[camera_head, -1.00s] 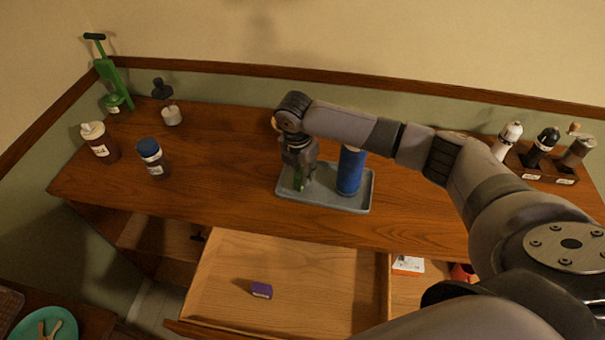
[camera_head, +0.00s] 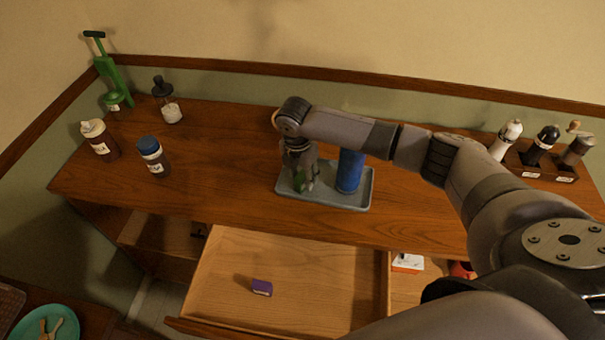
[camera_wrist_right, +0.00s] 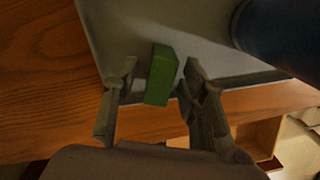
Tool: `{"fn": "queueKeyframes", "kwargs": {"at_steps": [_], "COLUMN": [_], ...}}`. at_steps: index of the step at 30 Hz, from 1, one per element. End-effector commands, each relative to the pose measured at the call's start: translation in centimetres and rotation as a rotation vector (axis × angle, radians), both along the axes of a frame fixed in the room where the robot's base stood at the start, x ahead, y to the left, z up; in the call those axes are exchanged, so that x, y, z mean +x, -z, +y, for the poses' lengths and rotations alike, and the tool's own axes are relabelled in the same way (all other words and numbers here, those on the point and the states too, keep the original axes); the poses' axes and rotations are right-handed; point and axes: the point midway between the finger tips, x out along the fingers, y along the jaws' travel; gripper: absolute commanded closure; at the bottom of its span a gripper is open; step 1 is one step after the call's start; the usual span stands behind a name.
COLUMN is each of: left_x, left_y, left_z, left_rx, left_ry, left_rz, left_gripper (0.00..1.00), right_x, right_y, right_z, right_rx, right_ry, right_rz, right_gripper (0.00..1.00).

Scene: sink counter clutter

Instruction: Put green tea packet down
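The green tea packet (camera_head: 299,180) stands on the grey tray (camera_head: 342,199), near its left end. It also shows in the right wrist view (camera_wrist_right: 161,75) as a green block. My right gripper (camera_head: 302,183) points down over the tray with its fingers around the packet. In the right wrist view the fingers (camera_wrist_right: 159,66) are spread, one on each side of the packet, with a gap on both sides. My left gripper is not in view.
A blue cylinder (camera_head: 350,172) stands on the tray just right of the gripper. An open drawer (camera_head: 290,265) below holds a purple box (camera_head: 262,287). Jars and bottles stand at the left, a rack (camera_head: 545,166) at the right. The counter's middle left is clear.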

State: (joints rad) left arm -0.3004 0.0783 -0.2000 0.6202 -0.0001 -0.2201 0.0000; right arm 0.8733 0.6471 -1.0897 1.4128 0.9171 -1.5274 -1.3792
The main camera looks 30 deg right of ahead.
Motion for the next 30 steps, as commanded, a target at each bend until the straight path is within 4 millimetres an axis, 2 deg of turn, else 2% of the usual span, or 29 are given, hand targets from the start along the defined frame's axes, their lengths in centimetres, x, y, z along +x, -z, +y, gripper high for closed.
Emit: {"fn": "queueKeyframes", "kwargs": {"at_steps": [5, 8, 21, 25, 30], "left_x": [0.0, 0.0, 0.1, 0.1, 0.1], "left_y": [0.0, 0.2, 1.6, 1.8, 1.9], "left_z": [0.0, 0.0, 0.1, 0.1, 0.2], "left_rx": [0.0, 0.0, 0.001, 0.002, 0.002], "left_ry": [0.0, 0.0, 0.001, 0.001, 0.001], "left_rz": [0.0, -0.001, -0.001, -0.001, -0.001], "left_gripper": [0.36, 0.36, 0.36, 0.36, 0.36], "right_x": [0.0, 0.1, -0.4, -0.5, -0.6], "right_y": [-0.3, -1.2, -9.8, -11.4, -12.2], "right_z": [0.0, 0.1, 1.1, 1.2, 1.3], "right_rx": [0.0, 0.001, 0.001, 0.001, 0.001], "right_ry": [0.0, 0.0, 0.0, 0.001, 0.0], "right_rz": [-0.001, -0.003, -0.004, -0.002, 0.0], "right_gripper": [0.61, 0.61, 0.61, 0.61, 0.61]}}
